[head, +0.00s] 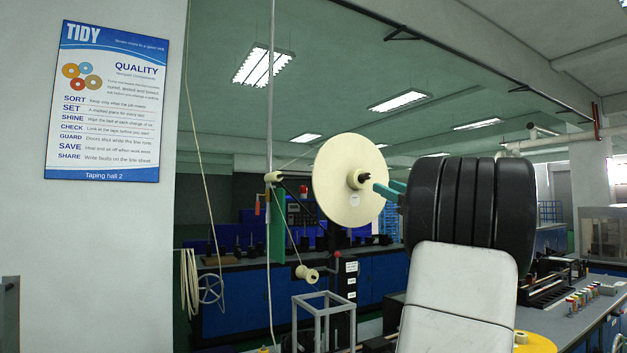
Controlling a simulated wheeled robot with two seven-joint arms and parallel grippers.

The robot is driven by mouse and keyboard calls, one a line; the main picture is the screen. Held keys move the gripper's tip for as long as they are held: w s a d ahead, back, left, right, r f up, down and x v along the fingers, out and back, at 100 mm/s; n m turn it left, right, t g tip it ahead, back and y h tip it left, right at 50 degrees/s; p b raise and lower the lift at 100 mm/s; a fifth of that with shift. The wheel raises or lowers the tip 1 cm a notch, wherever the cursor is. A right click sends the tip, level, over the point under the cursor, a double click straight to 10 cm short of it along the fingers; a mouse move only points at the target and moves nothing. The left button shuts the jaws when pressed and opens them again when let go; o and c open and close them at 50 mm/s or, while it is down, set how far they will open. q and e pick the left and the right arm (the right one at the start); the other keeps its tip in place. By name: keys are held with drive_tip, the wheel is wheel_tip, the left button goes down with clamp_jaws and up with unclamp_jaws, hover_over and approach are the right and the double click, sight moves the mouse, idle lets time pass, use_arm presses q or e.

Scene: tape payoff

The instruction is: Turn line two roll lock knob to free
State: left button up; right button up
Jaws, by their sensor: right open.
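A large cream tape roll (338,193) hangs upright on the payoff stand. At its hub is a small dark and cream knob (357,179), which looks like the roll lock knob; its lock or free setting is too small to read. My right gripper (384,187) comes in from the right with teal fingers, open. Its fingertips are just right of the knob; I cannot tell whether they touch it. My dark wrist hides most of the gripper. My left gripper is not in view.
A grey metal frame (323,318) and a small cream guide roller (307,274) stand below the roll. A thin pole (270,130) rises left of it. A bench with small parts (592,296) is at right. A poster (110,105) hangs on the left wall.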

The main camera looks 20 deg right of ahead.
sight(369, 176)
drive_tip(key=x, duration=0.8)
drive_tip(key=shift+d+r, duration=0.25)
drive_tip(key=shift+s, duration=0.1)
clamp_jaws()
